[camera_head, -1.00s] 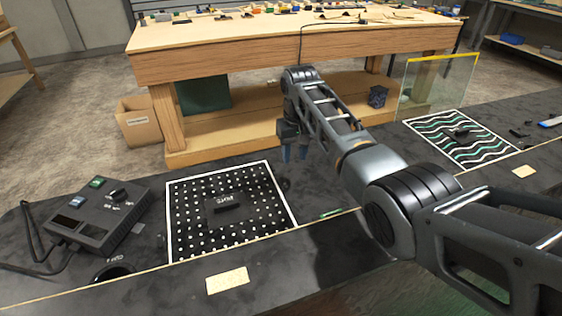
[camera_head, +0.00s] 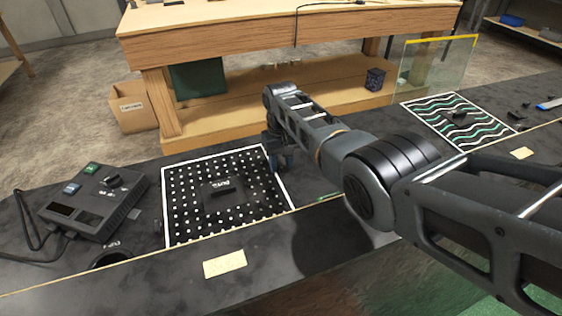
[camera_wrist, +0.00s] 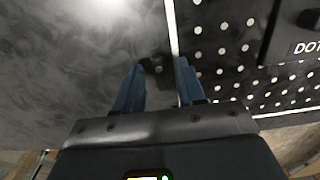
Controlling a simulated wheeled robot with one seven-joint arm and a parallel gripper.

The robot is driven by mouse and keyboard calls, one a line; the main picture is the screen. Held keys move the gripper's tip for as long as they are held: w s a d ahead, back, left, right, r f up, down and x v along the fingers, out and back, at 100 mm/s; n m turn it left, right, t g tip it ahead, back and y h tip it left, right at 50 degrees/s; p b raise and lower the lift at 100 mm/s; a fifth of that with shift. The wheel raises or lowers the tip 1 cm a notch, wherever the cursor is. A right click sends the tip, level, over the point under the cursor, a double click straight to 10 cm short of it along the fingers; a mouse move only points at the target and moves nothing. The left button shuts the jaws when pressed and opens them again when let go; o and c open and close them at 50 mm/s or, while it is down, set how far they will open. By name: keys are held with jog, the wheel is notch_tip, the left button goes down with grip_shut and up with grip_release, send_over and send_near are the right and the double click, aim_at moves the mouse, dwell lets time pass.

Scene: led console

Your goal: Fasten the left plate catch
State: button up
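The left plate (camera_head: 185,225) is a black panel with white dots and a white border, lying on the dark bench. A raised block with a dark handle (camera_head: 222,190) sits at its middle. My gripper (camera_head: 282,163) is low over the plate's right edge. In the wrist view my gripper (camera_wrist: 160,66) is open, with two blue fingers apart. A small dark catch-like piece (camera_wrist: 154,67) lies between and beyond the fingertips, beside the plate's white border. Its exact shape and setting are too dark to tell. In the head view my gripper hides it.
A console box (camera_head: 95,200) with buttons, a knob and a cable stands left of the plate. A second plate (camera_head: 440,112) with wavy lines lies to the right, near a glass panel (camera_head: 437,70). A blank tan label (camera_head: 225,263) is on the front ledge.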

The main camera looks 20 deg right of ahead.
jog(key=shift+c, duration=0.3)
grip_shut()
jog(key=shift+n, duration=0.4)
jog(key=n+b, duration=0.1)
jog(key=n, duration=0.2)
jog(key=shift+n, duration=0.4)
jog(key=n, duration=0.4)
jog(key=shift+a, duration=0.1)
jog(key=n+b, duration=0.1)
jog(key=n, duration=0.4)
jog(key=shift+s+a, duration=0.1)
jog(key=shift+s, duration=0.05)
jog(key=n, duration=0.4)
jog(key=shift+n, duration=0.3)
